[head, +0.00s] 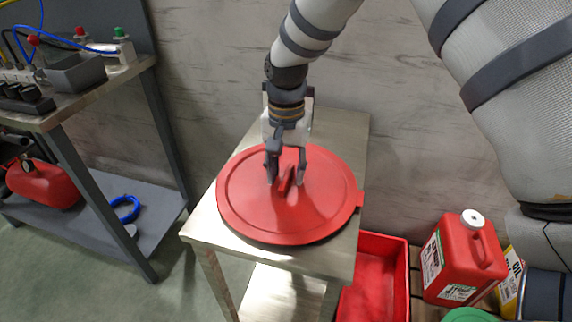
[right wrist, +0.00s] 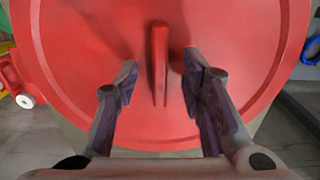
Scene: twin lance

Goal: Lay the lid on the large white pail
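The lid is a large round red disc (head: 250,208) lying flat on a small steel table. An upright red handle fin (head: 288,181) stands at its middle. My right gripper (head: 286,182) reaches down from above, with its fingers on either side of the handle. In the right wrist view the lid (right wrist: 90,60) fills most of the picture, and the handle (right wrist: 159,65) stands between the two open fingertips (right wrist: 160,84), with a gap on each side. The white pail is not seen in either view. My left gripper is not in view.
The steel table (head: 205,228) stands against a grey wall. A red tray (head: 375,285) and a red jug (head: 462,258) are on the right. A workbench (head: 95,100) with a grey bin (head: 75,72) and a lower shelf is on the left. Green floor lies between.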

